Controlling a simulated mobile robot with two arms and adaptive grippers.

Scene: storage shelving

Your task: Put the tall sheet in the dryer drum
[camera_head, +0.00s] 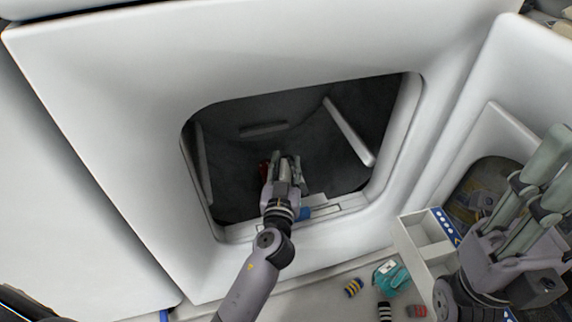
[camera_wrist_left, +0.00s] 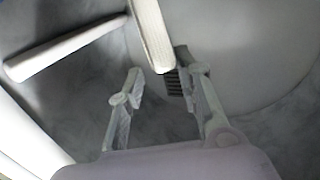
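The dryer drum (camera_head: 290,140) is dark grey with pale raised fins, seen through the open square door opening of a white machine. My left gripper (camera_head: 286,160) is inside the opening. In the left wrist view its fingers (camera_wrist_left: 163,78) stand apart with nothing held between them, and the drum wall (camera_wrist_left: 235,50) lies beyond. A small dark red thing (camera_head: 264,170) shows just left of the gripper, mostly hidden by it. I cannot tell whether it is the tall sheet. My right gripper (camera_head: 535,175) is at the right edge, its fingers apart and empty.
The opening's white lower rim (camera_head: 350,205) lies under my left arm. A white open box (camera_head: 425,232) stands at lower right.

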